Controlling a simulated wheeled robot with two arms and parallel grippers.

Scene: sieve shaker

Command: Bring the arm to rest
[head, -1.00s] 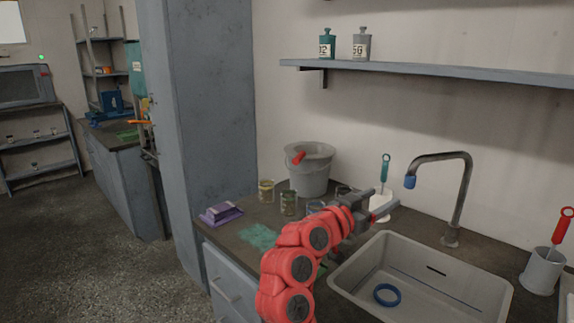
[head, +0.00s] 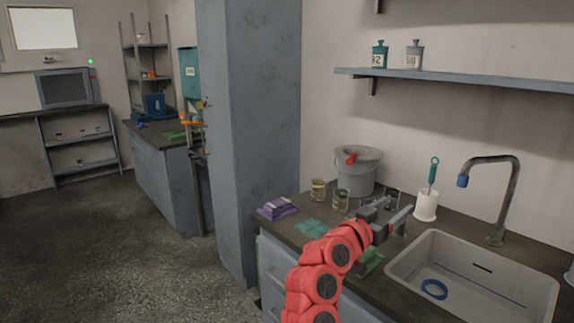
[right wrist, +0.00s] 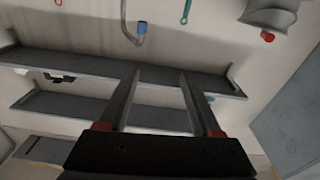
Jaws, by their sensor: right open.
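My right arm is red and reaches up from the bottom of the head view over the counter. Its grey right gripper (head: 390,210) is open beside the sink, in front of the bucket and the white brush holder. Its two dark fingers also show in the right wrist view (right wrist: 159,78), apart, with nothing between them. My left gripper is not in view.
The sink (head: 420,262) holds a blue ring (head: 434,289), with a tap (head: 508,195) behind. The bucket (head: 358,172), several jars and a purple block (head: 277,208) stand on the counter. A tall grey cabinet (head: 252,130) stands left. Open floor (head: 110,250) lies further left.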

